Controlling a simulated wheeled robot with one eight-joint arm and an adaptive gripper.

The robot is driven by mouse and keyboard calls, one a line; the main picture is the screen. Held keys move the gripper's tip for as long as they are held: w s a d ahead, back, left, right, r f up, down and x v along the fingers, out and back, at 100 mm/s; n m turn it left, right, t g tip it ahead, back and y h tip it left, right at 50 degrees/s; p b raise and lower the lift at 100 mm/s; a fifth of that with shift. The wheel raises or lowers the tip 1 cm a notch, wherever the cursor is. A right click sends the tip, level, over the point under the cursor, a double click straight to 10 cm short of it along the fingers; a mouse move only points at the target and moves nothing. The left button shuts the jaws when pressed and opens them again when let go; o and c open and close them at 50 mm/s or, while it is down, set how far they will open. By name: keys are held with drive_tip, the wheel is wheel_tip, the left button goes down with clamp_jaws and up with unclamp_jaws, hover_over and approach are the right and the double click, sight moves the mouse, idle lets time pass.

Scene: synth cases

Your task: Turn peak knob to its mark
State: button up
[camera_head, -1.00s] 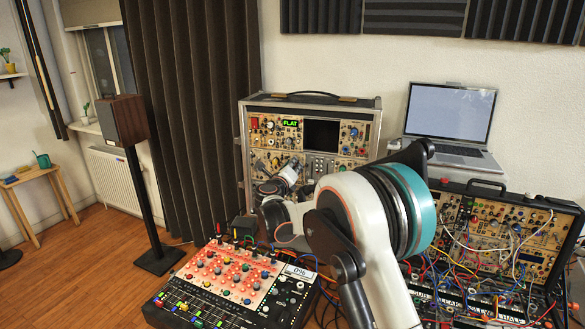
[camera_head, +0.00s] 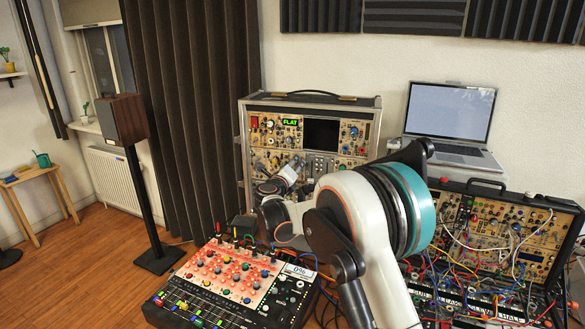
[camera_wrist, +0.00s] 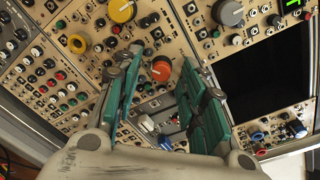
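No label for the peak knob is readable, so I cannot tell for sure which knob it is. An orange-red knob (camera_wrist: 161,70) shows between my fingertips in the wrist view, on a tan module panel. My gripper (camera_wrist: 159,62) has its teal fingers apart on either side of that knob; I cannot tell whether either one touches it. In the head view my gripper (camera_head: 294,168) is in front of the tall rack (camera_head: 241,140), with the knob hidden. A green display (camera_head: 290,122) on the rack reads FLAT. No mark for the knob can be made out.
Yellow (camera_wrist: 122,10) and grey (camera_wrist: 229,12) knobs and a dark screen (camera_wrist: 265,75) surround the spot. A mixer (camera_head: 225,285) stands below. A patch-cable case (camera_head: 500,240) and a laptop (camera_head: 449,111) are at right. Open floor lies left.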

drive_tip(key=v, duration=1.2)
